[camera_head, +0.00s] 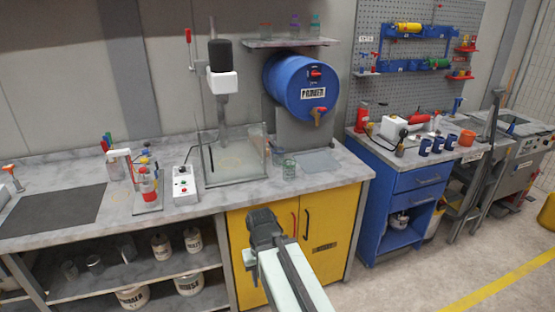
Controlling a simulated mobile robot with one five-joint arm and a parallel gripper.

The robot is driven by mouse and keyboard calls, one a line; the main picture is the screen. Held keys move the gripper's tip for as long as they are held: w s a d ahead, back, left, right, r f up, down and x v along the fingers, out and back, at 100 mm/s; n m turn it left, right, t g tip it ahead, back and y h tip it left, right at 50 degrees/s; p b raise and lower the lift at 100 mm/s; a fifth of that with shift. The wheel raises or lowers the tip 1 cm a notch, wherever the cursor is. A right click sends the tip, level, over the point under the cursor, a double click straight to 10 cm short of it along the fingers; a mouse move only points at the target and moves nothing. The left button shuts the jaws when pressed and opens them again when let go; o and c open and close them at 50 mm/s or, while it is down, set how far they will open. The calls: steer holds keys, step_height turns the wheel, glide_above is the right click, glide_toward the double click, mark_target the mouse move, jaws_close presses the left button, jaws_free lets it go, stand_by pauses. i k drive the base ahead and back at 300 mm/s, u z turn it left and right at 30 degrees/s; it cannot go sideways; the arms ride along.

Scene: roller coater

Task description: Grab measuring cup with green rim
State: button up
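Two small clear cups stand close together on the grey worktop (340,178), right of the glass-sided enclosure. The nearer one, a measuring cup (289,169), appears to have a green rim. The other cup (277,156) is just behind and left of it, and its rim colour is too small to tell. My gripper (263,219) is the dark end of my pale arm. It is in front of the yellow cabinet, in the picture below and left of the cups and apart from them. I cannot see between its fingers.
The glass enclosure (233,162) with a mixer (221,78) stands left of the cups. The yellow cabinet (326,240) is below. Floor is clear at right.

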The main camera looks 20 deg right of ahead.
mark_target(289, 171)
steer(key=u, duration=3.7)
steer(key=k, duration=1.65)
steer(key=z, duration=1.5)
steer(key=i, duration=0.75)
steer(key=z, duration=0.1)
